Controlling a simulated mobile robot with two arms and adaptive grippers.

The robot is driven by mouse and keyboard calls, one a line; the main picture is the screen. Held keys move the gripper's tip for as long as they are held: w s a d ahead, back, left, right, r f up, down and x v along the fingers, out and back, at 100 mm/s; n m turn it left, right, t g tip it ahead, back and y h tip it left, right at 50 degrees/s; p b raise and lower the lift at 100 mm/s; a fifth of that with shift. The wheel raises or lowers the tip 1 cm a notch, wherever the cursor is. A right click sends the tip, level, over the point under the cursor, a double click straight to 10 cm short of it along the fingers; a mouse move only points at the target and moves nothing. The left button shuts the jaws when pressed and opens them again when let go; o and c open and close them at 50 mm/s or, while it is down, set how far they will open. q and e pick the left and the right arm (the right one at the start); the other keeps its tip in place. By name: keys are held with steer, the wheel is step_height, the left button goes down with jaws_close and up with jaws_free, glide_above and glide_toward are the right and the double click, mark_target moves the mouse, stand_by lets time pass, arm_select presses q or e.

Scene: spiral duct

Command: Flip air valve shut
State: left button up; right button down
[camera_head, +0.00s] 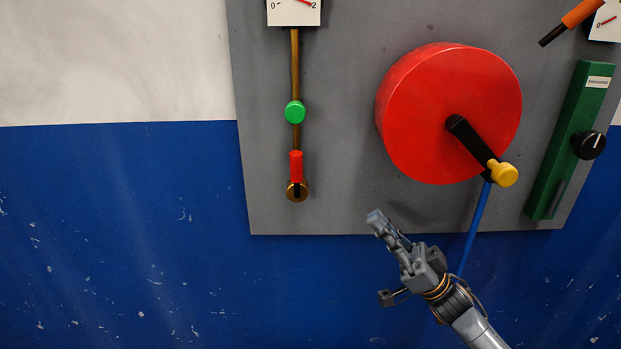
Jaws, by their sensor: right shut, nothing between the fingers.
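A small valve with a red handle (296,164) and a round brass body (297,192) sits at the lower end of a vertical brass pipe (295,63) on the grey panel. The red handle stands upright, in line with the pipe. No label shows which fitting is the air valve. My right gripper (377,218) is shut and empty in front of the panel's lower edge. It points up and left, to the right of and below the red handle, clear of it. My left gripper is not in view.
A green knob (295,112) is on the pipe above the handle. A large red disc (435,110) with a black crank and yellow knob (503,174) is above my right gripper. A blue hose (475,222) hangs behind my arm. A green box (567,142) is at right.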

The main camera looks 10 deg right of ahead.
mark_target(296, 167)
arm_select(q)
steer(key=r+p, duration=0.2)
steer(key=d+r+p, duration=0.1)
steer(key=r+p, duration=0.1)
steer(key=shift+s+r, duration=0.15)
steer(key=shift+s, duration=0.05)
arm_select(e)
steer(key=x, duration=0.4)
steer(key=a+f+x, duration=0.1)
steer(key=x, duration=0.3)
steer(key=w+f+x, duration=0.1)
steer(key=x, duration=0.3)
steer(key=shift+w+a+r, duration=0.15)
steer(key=shift+a+r, duration=0.15)
steer(key=shift+a, duration=0.3)
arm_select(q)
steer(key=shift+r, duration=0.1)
